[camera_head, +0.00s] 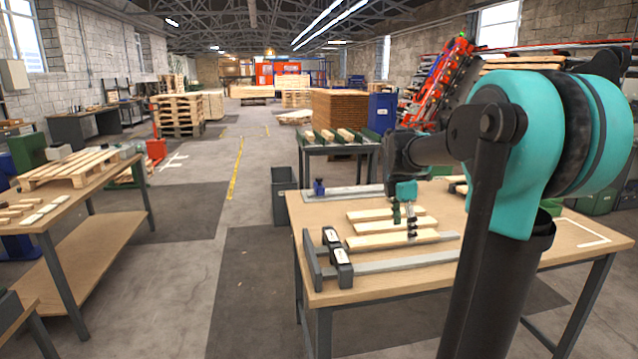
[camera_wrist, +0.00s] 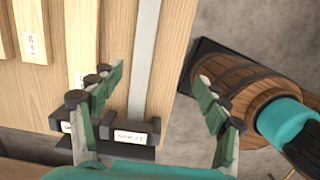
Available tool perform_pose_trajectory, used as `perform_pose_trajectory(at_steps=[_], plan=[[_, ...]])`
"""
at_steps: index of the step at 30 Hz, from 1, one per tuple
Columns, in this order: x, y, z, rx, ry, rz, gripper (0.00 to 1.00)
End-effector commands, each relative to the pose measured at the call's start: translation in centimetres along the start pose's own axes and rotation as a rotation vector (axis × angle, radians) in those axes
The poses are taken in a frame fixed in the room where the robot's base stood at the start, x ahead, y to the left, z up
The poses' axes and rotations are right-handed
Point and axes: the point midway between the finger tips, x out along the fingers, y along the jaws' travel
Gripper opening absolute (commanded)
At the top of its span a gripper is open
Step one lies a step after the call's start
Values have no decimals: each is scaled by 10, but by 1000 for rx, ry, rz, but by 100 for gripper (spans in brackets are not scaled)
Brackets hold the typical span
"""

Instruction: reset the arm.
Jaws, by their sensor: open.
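My gripper (camera_head: 404,222) hangs over the right-hand wooden workbench (camera_head: 520,262), pointing down, with my arm reaching in from the right. In the wrist view my gripper (camera_wrist: 158,88) has its two green fingers spread wide apart, with nothing between them. Below it show the bench top, a grey metal bar (camera_wrist: 144,65) and black blocks with white labels (camera_wrist: 130,136). In the head view the fingertips appear just over or in front of the pale wooden boards (camera_head: 392,240); I cannot tell whether they touch.
Black end blocks (camera_head: 338,262) and a long metal rail (camera_head: 405,266) lie along the bench's near side. A left bench (camera_head: 100,195) holds a small pallet (camera_head: 70,168). A roller table (camera_head: 340,145) stands behind. The floor between the benches is clear.

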Motion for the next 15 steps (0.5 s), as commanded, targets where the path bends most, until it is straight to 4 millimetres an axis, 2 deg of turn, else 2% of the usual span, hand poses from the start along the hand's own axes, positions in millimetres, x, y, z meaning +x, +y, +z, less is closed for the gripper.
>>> perform_pose_trajectory(at_steps=[8, 15], plan=[[17, -15, -10, 152, 9, 32, 75], [41, -38, -25, 379, 34, 74, 75]])
